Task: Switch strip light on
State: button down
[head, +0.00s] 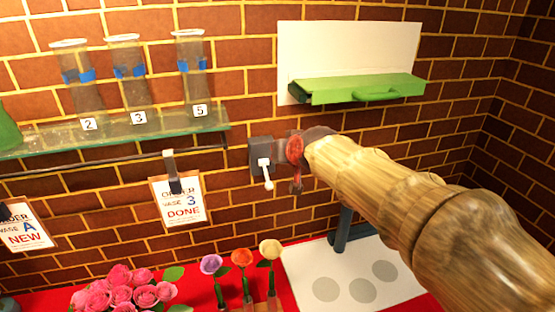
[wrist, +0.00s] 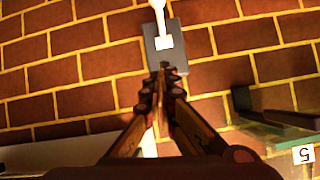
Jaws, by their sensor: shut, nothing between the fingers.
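A grey switch box (head: 260,153) is on the brick wall, right of the glass shelf. Its white lever (head: 266,174) points down in the head view. In the wrist view, which is turned round, the box (wrist: 187,45) is at the top centre and the lever (wrist: 158,14) points up. My gripper (wrist: 163,76) is shut and empty, its fingertips at the box edge opposite the lever's free end. I cannot tell whether they touch it. In the head view my gripper sits just right of the box, partly hidden by my arm. I cannot make out a strip light.
The glass shelf (head: 130,135) holds several vases at left, with a rail and order cards (head: 180,201) below. A green ledge (head: 365,90) on a white panel is above right. Roses (head: 120,290) and single flowers (head: 242,258) stand below on the red table.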

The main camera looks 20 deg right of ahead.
jog(key=s, duration=1)
jog(key=shift+d, duration=0.15)
